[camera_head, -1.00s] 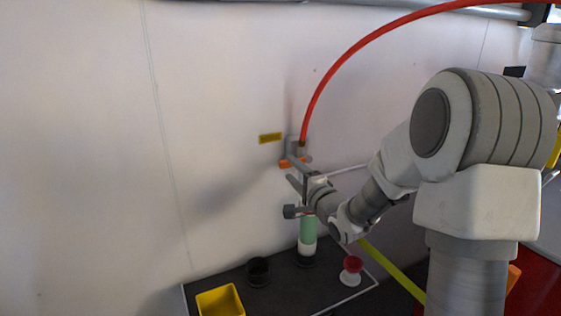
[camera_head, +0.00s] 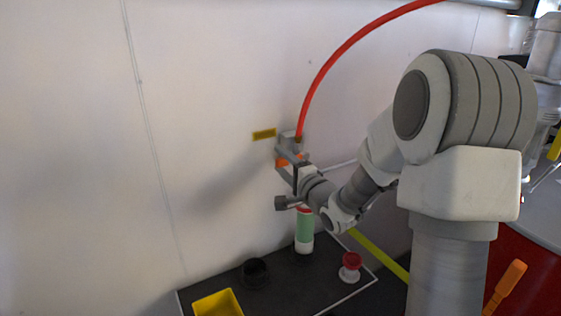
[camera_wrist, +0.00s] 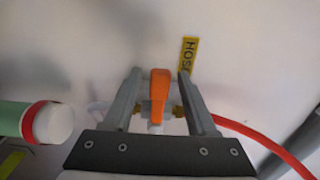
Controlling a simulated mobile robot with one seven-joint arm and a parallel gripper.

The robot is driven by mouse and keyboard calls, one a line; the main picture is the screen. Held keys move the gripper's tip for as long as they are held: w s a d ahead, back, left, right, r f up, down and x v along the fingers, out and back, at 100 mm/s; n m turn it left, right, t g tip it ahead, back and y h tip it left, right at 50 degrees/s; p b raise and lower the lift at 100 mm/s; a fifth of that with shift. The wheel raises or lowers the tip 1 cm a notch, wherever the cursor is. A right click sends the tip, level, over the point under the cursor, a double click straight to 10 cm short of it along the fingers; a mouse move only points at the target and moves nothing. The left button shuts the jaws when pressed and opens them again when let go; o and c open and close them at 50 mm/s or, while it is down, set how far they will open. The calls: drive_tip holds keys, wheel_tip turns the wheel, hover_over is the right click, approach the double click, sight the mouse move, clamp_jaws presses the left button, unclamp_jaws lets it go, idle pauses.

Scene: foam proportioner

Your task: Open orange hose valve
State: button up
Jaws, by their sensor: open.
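The orange valve handle (camera_wrist: 159,95) stands upright in the wrist view, over a pale valve body with brass-coloured fittings at its sides. My gripper (camera_wrist: 159,74) is open, with one finger on each side of the handle. A gap shows between each finger and the handle, and nothing is gripped. In the head view my gripper (camera_head: 279,160) is at the wall valve, and the orange handle (camera_head: 281,162) is partly hidden by the fingers. The red hose (camera_head: 318,85) rises from the valve and also leaves it to the right in the wrist view (camera_wrist: 250,131).
A yellow label (camera_head: 264,133) is on the wall beside the valve. A green and white bottle (camera_head: 305,236) stands below my gripper on a dark shelf (camera_head: 300,278). The shelf also holds a yellow bin (camera_head: 217,304), a black cup (camera_head: 255,272) and a red-topped item (camera_head: 350,266).

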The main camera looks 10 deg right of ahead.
clamp_jaws()
drive_tip(key=shift+r, duration=0.1)
idle(1.3)
